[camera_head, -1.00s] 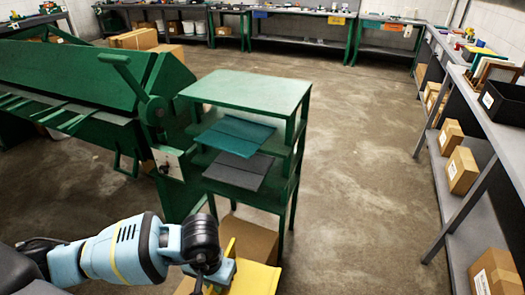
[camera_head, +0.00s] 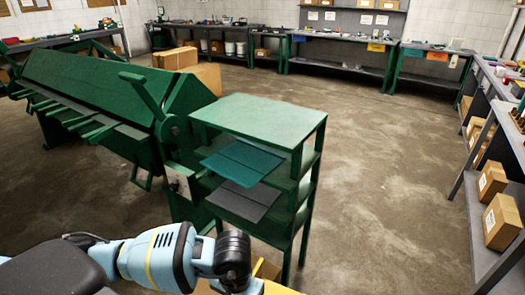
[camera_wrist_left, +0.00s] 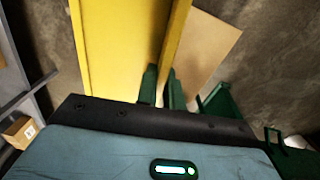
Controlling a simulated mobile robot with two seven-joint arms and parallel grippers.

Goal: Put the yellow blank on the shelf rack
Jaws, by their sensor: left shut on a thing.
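The yellow blank (camera_wrist_left: 120,45) fills the upper middle of the left wrist view, with a bent edge along its right side. My left gripper (camera_wrist_left: 162,88) is shut on that edge. In the head view only a small yellow part of the blank (camera_head: 282,288) shows at the bottom edge, beyond my left wrist. The green shelf rack (camera_head: 262,115) stands just beyond my left arm. A teal blank (camera_head: 243,161) and a grey blank (camera_head: 243,201) lie on separate shelves under its top, sticking out toward the left front. My right gripper is out of view.
A large green bending machine (camera_head: 100,85) stands close on the rack's left. A cardboard box (camera_wrist_left: 205,50) lies below the blank. Benches line the back wall, and a grey bench (camera_head: 480,215) with boxes runs along the right. The floor (camera_head: 385,180) right of the rack is open.

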